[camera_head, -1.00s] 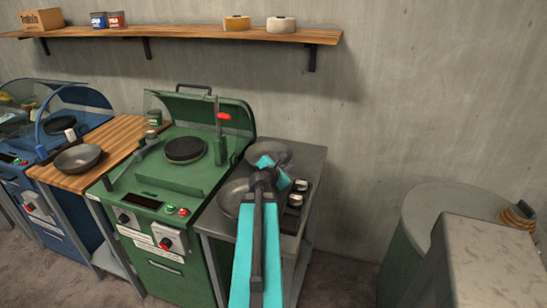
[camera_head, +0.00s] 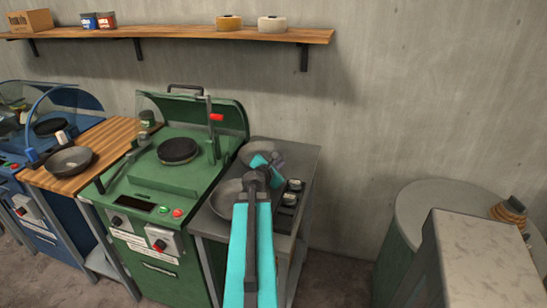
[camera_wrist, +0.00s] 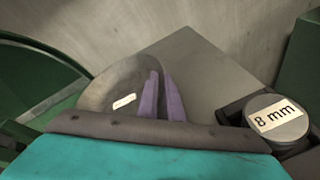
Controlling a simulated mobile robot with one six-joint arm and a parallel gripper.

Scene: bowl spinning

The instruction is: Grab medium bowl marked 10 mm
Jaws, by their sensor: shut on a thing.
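A grey bowl (camera_head: 256,149) sits at the back of the metal table in the head view. It also shows in the wrist view (camera_wrist: 104,88), with a small pale label too blurred to read. My gripper (camera_head: 268,163) is over the near right part of this bowl. In the wrist view its purple fingers (camera_wrist: 162,96) are close together at the bowl's right side, shut on it. The exact contact is partly hidden. A second grey bowl (camera_head: 227,197) lies nearer on the same table, partly behind my arm. A third dark bowl (camera_head: 70,160) stands on the wooden board.
The green machine (camera_head: 172,190) stands directly left of the metal table (camera_head: 303,158). Small round pots (camera_head: 292,190) sit at the table's right edge; one reads "8 mm" in the wrist view (camera_wrist: 275,114). A wooden shelf (camera_head: 180,34) is above. A drum (camera_head: 430,200) stands right.

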